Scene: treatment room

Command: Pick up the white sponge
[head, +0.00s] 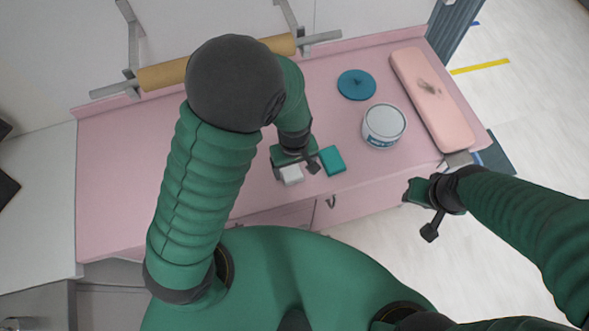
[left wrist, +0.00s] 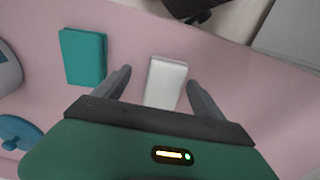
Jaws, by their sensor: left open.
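The white sponge (head: 291,174) is a small white block on the pink counter near its front edge. It also shows in the left wrist view (left wrist: 165,83), lying between the two spread fingers. My left gripper (head: 294,165) is open and over the sponge, partly hiding it in the head view. In the left wrist view the left gripper (left wrist: 157,88) has a finger on each side of the sponge with gaps, and I cannot tell how high it is above the counter. My right gripper (head: 420,210) is off the counter's front right; its jaw opening is not clear.
A teal sponge-like block (head: 332,160) lies right beside the left gripper. A white tub (head: 384,126), a blue round lid (head: 356,85) and a pink pad (head: 431,98) are farther right. A brown paper roll (head: 165,75) is at the back. The counter's left (head: 115,180) is clear.

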